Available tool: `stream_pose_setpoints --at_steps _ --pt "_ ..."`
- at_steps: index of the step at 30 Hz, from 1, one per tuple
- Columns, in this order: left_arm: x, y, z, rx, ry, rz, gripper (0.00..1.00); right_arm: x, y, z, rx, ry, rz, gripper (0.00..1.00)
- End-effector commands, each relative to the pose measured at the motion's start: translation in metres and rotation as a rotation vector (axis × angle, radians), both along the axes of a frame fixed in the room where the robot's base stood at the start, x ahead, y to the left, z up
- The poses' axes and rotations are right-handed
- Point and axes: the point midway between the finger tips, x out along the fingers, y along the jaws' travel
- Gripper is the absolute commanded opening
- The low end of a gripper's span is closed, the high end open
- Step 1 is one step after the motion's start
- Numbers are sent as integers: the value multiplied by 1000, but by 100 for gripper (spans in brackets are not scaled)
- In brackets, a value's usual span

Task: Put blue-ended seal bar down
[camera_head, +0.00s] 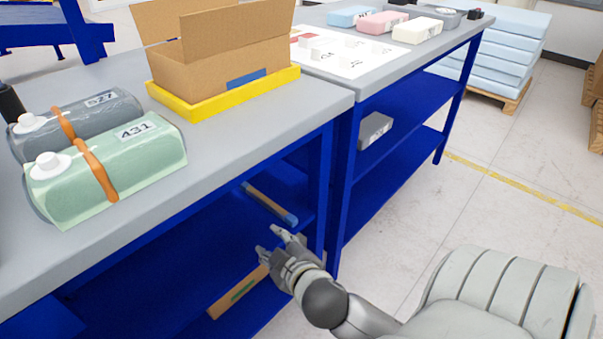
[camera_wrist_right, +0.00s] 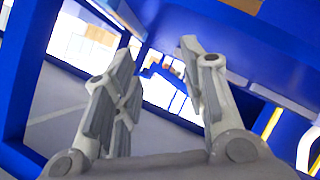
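A brown seal bar with a blue end (camera_head: 270,204) lies on a blue shelf under the near bench in the head view. A second brown bar with a green mark (camera_head: 238,291) lies lower down. My right gripper (camera_head: 267,240) is just below and in front of the blue-ended bar, apart from it in the picture. In the right wrist view its fingers (camera_wrist_right: 157,52) are spread with nothing between them. My left gripper is not in view.
On the near bench (camera_head: 235,112) are a grey pack (camera_head: 88,112), a green pack (camera_head: 125,165) and an open carton (camera_head: 215,65) in a yellow tray (camera_head: 225,97). A blue bench leg (camera_head: 342,190) stands close to the right of my gripper. Open floor (camera_head: 480,210) lies further right.

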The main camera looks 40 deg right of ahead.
Motion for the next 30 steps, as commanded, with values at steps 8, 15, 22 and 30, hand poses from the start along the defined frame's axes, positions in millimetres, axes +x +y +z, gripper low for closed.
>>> stream_pose_setpoints --at_steps 8,15,22,30 --pt "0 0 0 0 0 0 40 -130 56 -94 384 596 -134 39" --pt "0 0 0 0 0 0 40 -165 78 -103 461 741 -127 39" --pt "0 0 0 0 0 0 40 -164 77 -103 459 739 -127 39" --pt "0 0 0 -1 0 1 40 -163 77 -103 458 738 -127 39"
